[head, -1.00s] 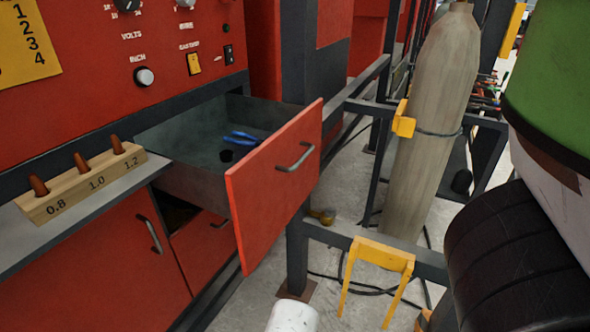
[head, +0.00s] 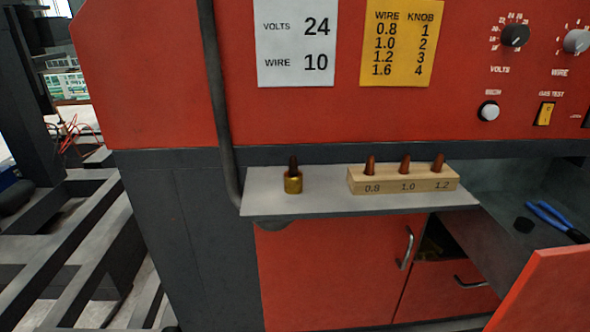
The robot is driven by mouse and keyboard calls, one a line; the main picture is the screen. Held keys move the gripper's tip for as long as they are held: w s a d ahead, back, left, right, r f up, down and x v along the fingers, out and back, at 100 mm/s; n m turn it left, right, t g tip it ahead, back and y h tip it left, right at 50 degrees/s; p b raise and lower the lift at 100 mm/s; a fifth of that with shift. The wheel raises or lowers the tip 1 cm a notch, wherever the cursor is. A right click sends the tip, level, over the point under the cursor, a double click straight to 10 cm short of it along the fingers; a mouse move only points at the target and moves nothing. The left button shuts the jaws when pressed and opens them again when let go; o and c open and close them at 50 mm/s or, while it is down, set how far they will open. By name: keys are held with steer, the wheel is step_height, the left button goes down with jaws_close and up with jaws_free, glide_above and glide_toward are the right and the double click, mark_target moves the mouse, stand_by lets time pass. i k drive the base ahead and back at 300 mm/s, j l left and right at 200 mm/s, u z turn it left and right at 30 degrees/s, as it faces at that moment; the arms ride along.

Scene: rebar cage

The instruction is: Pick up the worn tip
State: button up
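A small dark, pointed tip (head: 293,164) stands upright in a brass-coloured base (head: 293,183) on the left part of the grey shelf (head: 330,203). It is the darkest tip there, but I cannot tell from its surface whether it is worn. To its right, a wooden block (head: 403,181) marked 0.8, 1.0 and 1.2 holds three upright copper-coloured tips (head: 404,165). My gripper is not in view.
An open drawer (head: 540,275) at the lower right holds blue-handled pliers (head: 548,214) and a small black round piece (head: 523,225). A grey vertical pipe (head: 215,100) runs down beside the shelf's left end. Dark metal bars (head: 75,225) stand at the left.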

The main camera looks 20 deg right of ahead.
mark_target(293, 164)
steer(key=i+j, duration=0.2)
steer(key=j, duration=0.2)
steer(key=i+j, duration=0.15)
steer(key=j, duration=0.2)
steer(key=i+j, duration=0.2)
steer(key=j, duration=0.2)
steer(key=i+j, duration=0.15)
steer(key=j, duration=0.2)
